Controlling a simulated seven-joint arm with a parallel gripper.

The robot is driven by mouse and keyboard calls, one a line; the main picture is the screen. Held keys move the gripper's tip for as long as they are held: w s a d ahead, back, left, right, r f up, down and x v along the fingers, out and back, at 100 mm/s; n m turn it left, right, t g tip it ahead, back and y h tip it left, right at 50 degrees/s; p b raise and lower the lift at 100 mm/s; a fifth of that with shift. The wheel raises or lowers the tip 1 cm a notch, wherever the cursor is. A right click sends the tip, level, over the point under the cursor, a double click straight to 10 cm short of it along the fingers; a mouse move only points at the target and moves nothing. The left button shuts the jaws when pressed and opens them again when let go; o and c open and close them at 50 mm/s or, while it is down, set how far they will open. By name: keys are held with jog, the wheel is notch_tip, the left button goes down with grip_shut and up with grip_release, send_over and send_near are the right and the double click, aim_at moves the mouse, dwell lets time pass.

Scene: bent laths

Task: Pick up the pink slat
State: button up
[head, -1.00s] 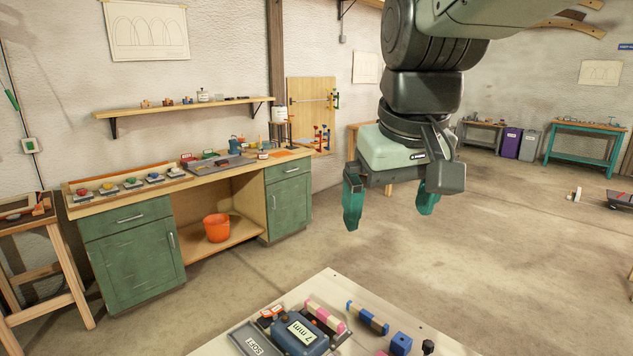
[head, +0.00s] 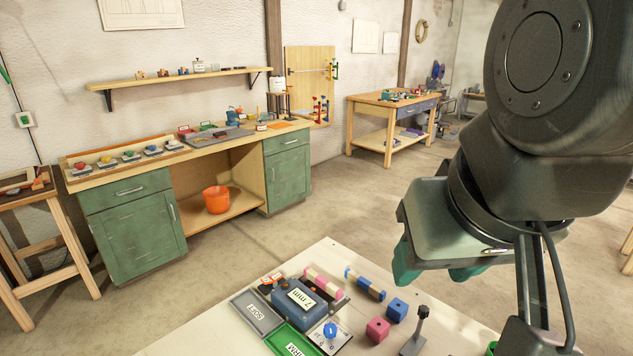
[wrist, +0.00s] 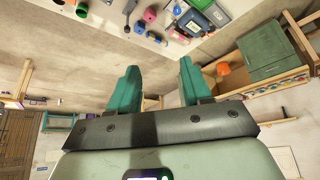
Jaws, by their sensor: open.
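The pink slat (head: 323,283) is a short bar with pink and cream sections. It lies on the pale table in the head view, behind the right part of the dark blue box. In the wrist view it shows small near the top (wrist: 179,36). My gripper (head: 436,270) is open and empty, to the right of the slat in the head view and apart from it. In the wrist view its two teal fingers (wrist: 158,72) are spread with nothing between them. My arm hides part of the right side of the head view.
A blue-and-tan bar (head: 365,285) lies just right of the slat. The dark blue box (head: 301,303) marked 7 mm, a grey tray (head: 257,312), a green tray (head: 290,342), a pink block (head: 377,330), a blue block (head: 397,310) and a dark post (head: 414,333) crowd the table (head: 190,340).

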jog(key=w+a+n+g, duration=0.1)
jog(key=w+n, duration=0.1)
jog(key=w, duration=1)
jog(key=n+g, duration=0.5)
jog(key=n, duration=0.2)
send_over(330, 285)
jog(key=f, duration=3.6)
jog(key=shift+s+f, duration=0.25)
jog(key=shift+f, duration=0.05)
jog(key=shift+w+f, duration=0.15)
jog(key=shift+f, duration=1.3)
jog(key=shift+w+f, duration=0.15)
jog(key=shift+f, duration=1.25)
grip_shut()
